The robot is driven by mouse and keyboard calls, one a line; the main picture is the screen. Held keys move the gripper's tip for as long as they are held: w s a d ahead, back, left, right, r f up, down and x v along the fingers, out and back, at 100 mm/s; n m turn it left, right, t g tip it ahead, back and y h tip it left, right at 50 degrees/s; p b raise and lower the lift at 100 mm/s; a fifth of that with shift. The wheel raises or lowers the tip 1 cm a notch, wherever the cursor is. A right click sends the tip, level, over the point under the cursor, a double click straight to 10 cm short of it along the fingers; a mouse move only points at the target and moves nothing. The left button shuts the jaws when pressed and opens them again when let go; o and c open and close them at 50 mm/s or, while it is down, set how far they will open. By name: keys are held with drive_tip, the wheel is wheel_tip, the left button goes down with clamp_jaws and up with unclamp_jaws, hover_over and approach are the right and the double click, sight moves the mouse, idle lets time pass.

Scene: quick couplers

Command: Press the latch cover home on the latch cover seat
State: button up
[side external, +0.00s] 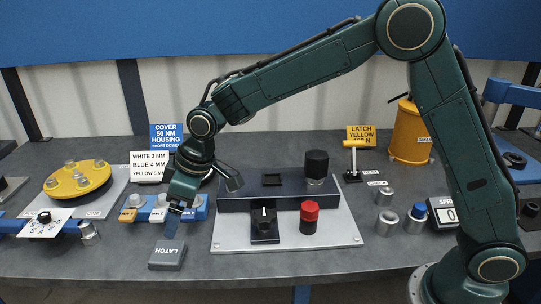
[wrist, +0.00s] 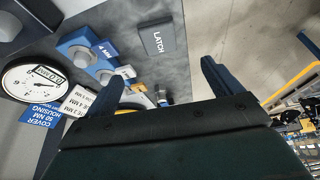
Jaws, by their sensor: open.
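The latch cover (side external: 167,255), a grey block labelled LATCH, lies flat on the bench at the front left. It also shows near the top of the wrist view (wrist: 157,40). My gripper (side external: 173,222) is open above the latch cover, with its blue fingertips pointing down; whether they touch it is unclear. One blue finger (wrist: 215,75) shows plainly in the wrist view, apart from the cover. A dark block (side external: 236,198) on a pale plate has a small square raised part or recess (side external: 272,180) on top, which may be the latch cover seat. Nothing covers it.
A black knob (side external: 316,165) stands on the dark block. A red knob (side external: 309,217) and a black switch unit (side external: 264,225) stand in front of it. Blue blocks with sockets (side external: 158,209) lie behind the latch cover. A yellow disc (side external: 78,178) is at left. The front bench edge is clear.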

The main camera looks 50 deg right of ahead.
drive_tip(key=shift+f, duration=0.1)
hover_over(167, 251)
drive_tip(key=s+d, duration=0.2)
drive_tip(key=shift+a+f, duration=0.15)
drive_tip(key=shift+f, duration=1.8)
drive_tip(key=shift+a+f, duration=0.1)
drive_tip(key=shift+f, duration=1.85)
drive_tip(key=shift+x, duration=2.55)
drive_tip(key=shift+c, duration=0.2)
drive_tip(key=c, duration=1.1)
